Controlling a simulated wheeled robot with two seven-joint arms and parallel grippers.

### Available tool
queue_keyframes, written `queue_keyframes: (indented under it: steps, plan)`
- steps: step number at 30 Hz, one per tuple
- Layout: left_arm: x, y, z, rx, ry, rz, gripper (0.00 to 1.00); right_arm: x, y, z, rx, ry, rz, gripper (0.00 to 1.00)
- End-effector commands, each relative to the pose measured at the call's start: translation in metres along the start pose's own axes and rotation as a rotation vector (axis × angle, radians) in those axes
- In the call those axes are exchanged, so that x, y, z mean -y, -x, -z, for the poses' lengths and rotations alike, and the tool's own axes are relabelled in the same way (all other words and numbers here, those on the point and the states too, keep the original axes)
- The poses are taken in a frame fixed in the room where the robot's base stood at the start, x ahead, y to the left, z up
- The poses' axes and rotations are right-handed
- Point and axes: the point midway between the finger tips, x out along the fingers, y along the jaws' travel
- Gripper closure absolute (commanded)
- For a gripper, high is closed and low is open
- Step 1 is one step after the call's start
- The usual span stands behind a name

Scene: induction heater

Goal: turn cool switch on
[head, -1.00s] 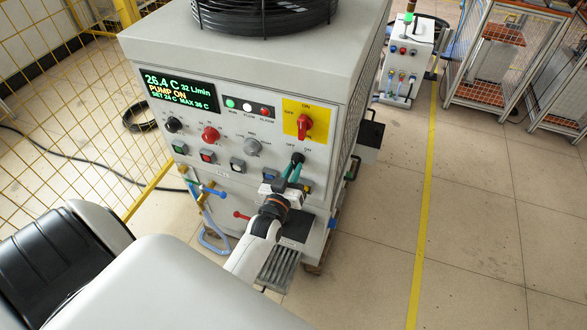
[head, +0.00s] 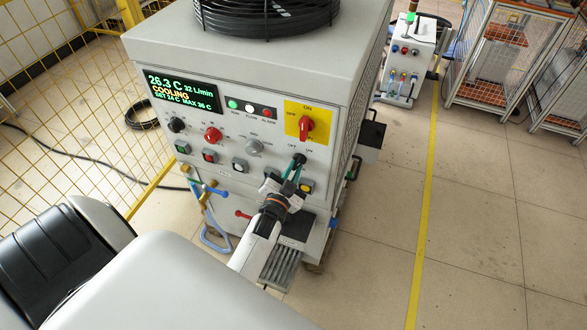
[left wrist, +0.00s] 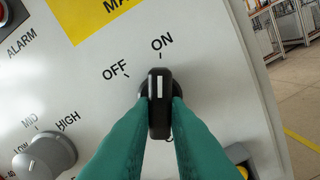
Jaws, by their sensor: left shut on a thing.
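The cool switch (head: 299,158) is a black knob at the lower right of the chiller's front panel. In the left wrist view, the black knob (left wrist: 159,88) has a white mark pointing up toward the printed ON, with OFF to its upper left. My left gripper (head: 293,171) has green fingers, shut on the knob from both sides. The green fingers also show in the left wrist view (left wrist: 159,112). The fingers hide the knob's lower sides. The panel display (head: 180,91) reads 26.3 C and COOLING. My right gripper is not in view.
A red main switch (head: 306,124) on a yellow plate sits just above. A grey selector (head: 254,147) is to the left, above a row of push buttons. A yellow button (head: 306,187) is close to my gripper. Hoses and valves hang lower left; open floor lies right.

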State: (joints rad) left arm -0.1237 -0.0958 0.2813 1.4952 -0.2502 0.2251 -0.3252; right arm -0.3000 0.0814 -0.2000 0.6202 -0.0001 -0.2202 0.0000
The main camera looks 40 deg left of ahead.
Motion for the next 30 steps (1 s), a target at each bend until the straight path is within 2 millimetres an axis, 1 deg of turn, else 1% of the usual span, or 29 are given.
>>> queue_keyframes:
  steps: [16,17,18,21,30]
  plan:
    - [0.0002,0.0003,0.0005,-0.001,-0.029,0.001,1.00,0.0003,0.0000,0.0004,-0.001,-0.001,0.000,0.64]
    - [0.0002,0.0003,0.0005,-0.001,-0.029,0.001,0.84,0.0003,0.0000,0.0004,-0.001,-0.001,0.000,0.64]
    - [0.0002,0.0003,0.0005,-0.001,-0.029,0.001,0.77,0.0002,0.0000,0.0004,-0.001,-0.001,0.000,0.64]
    - [0.0002,0.0003,0.0005,-0.001,-0.029,0.001,0.64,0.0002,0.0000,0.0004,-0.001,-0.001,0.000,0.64]
    - [-0.0001,0.0000,0.0002,0.000,-0.027,0.000,0.64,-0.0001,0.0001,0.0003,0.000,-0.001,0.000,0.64]
